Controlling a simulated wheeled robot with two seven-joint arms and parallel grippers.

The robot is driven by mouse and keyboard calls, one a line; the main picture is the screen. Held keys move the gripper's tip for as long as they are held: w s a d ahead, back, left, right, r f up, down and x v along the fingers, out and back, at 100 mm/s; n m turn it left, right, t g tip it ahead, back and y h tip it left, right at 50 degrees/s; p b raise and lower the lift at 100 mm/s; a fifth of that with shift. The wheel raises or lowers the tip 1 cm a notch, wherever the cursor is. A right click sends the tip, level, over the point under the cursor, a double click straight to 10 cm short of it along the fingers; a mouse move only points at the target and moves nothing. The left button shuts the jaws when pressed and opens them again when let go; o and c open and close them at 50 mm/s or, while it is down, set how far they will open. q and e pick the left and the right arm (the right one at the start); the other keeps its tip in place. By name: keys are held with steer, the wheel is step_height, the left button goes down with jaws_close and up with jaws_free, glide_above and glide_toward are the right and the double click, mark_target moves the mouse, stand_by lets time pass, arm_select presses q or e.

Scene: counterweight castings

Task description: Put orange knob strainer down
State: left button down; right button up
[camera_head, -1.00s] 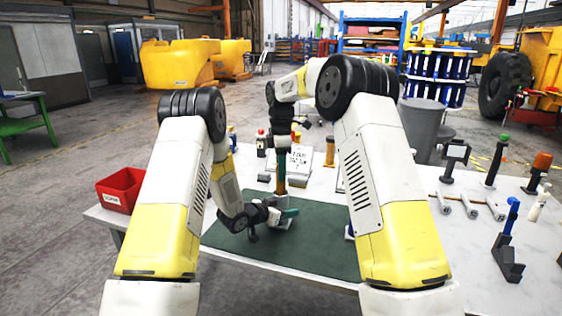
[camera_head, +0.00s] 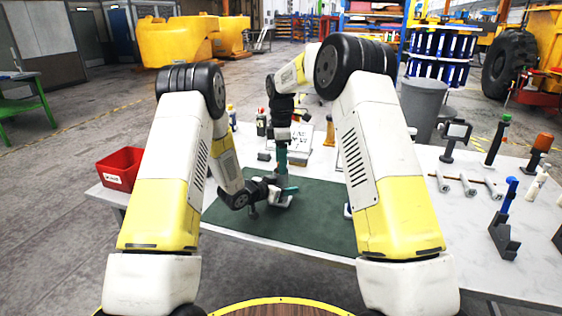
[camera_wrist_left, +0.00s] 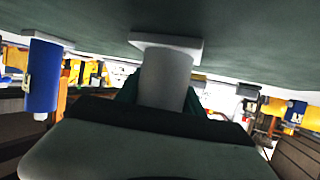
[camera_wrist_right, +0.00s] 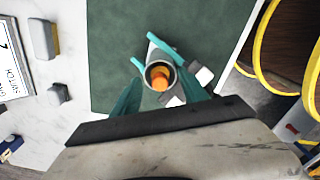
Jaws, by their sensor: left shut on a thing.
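The orange knob strainer is a light grey cylinder on a square foot, with an orange knob (camera_wrist_right: 160,80) on top in the right wrist view. In the left wrist view, which is upside down, its body (camera_wrist_left: 165,78) stands between the teal fingers of my left gripper (camera_wrist_left: 160,98), and its foot is at the green mat (camera_head: 325,226). My left gripper (camera_head: 286,192) is shut on it from the side, low over the mat. My right gripper (camera_wrist_right: 160,86) points down above the knob, fingers apart on either side. In the head view the grippers mostly hide the strainer.
A red bin (camera_head: 121,168) stands at the table's left. A white sign (camera_head: 297,145) and small items stand behind the mat. A blue cylinder (camera_wrist_left: 42,76) shows beside the strainer in the left wrist view. Posts and grey rods (camera_head: 467,186) are on the right. The front mat is clear.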

stand_by(0.9)
arm_select(q)
steer(key=c, duration=0.6)
jaws_free()
steer(key=shift+c, duration=0.2)
